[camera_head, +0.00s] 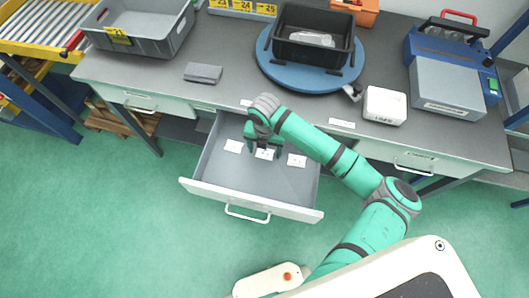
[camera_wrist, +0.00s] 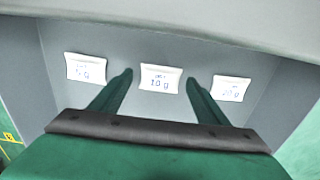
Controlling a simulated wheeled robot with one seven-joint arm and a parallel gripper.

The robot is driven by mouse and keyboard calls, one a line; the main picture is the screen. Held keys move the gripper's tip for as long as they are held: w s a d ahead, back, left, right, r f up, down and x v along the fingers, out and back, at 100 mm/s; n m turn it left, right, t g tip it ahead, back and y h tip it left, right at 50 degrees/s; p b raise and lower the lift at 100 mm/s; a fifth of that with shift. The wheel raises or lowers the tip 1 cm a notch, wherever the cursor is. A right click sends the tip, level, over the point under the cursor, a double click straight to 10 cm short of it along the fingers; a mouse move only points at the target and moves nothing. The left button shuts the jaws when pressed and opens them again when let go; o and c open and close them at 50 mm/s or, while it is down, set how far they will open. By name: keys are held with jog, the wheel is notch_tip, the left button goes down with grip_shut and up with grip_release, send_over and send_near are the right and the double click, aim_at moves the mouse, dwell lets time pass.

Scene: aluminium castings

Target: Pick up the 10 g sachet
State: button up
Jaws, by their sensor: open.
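The 10 g sachet (camera_wrist: 159,79) is a small white packet with dark print. It lies in the middle of three sachets in the open drawer, and it also shows in the head view (camera_head: 265,154), partly covered by my gripper. My gripper (camera_wrist: 160,78) is open, with one green finger on each side of the middle sachet in the wrist view. In the head view my gripper (camera_head: 265,150) is over the drawer. I cannot tell how far the fingertips are above the drawer floor.
A sachet reading 5 g or similar (camera_wrist: 85,69) lies to the left, and a 20 g sachet (camera_wrist: 231,89) to the right. The pulled-out drawer (camera_head: 215,190) has walls around them. Above it, the bench (camera_head: 225,95) carries a black bin (camera_head: 285,50) on a blue turntable (camera_head: 268,68).

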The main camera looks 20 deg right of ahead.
jog(key=c, duration=1.1)
jog(key=shift+r, duration=0.15)
